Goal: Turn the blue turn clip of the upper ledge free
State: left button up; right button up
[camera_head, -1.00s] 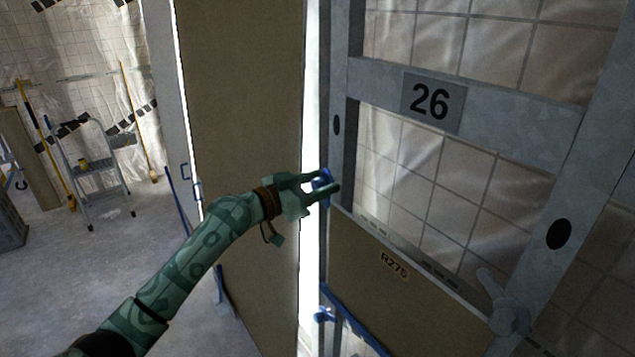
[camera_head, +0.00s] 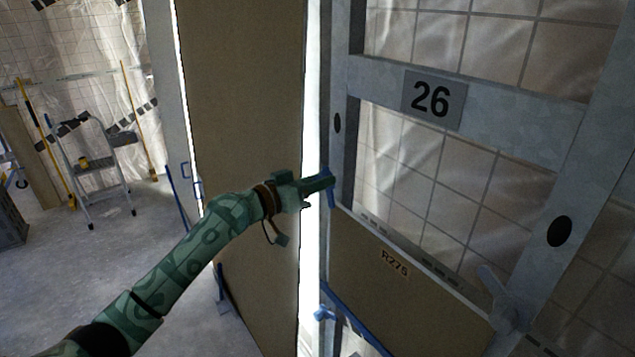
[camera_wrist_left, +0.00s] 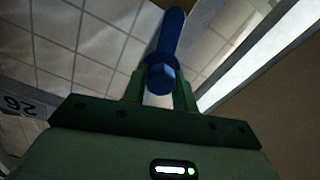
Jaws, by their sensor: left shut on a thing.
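The blue turn clip (camera_head: 330,188) is on the grey metal frame's left upright, at the upper left corner of the panel marked R275 (camera_head: 400,290). My left gripper (camera_head: 322,184) reaches it from the left and is shut on it. In the left wrist view the clip (camera_wrist_left: 167,50) stands between the two fingers (camera_wrist_left: 160,90), its long arm pointing away toward the top. In the head view the clip's long side runs roughly upright, and the fingers hide part of it. My right gripper is not in view.
A second blue clip (camera_head: 324,314) and a blue ledge (camera_head: 352,325) are lower on the frame. A tall brown panel (camera_head: 240,110) stands close behind my left arm. A grey crossbar carries the plate 26 (camera_head: 432,98). A stepladder (camera_head: 95,170) is far left.

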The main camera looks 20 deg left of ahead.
pick_arm(q)
jog(key=n, duration=0.4)
jog(key=shift+n, duration=0.3)
jog(key=n+p, duration=0.1)
jog(key=n, duration=0.4)
jog(key=shift+w+a, duration=0.1)
jog(key=n+p, duration=0.2)
jog(key=n, duration=0.3)
jog(key=shift+f+n, duration=0.15)
jog(key=shift+n, duration=0.25)
jog(key=shift+f+n+p, duration=0.1)
jog(key=shift+n+p, duration=0.75)
jog(key=shift+n, duration=1.75)
jog(key=o, duration=1)
jog(key=shift+f, duration=0.1)
jog(key=shift+c, duration=0.2)
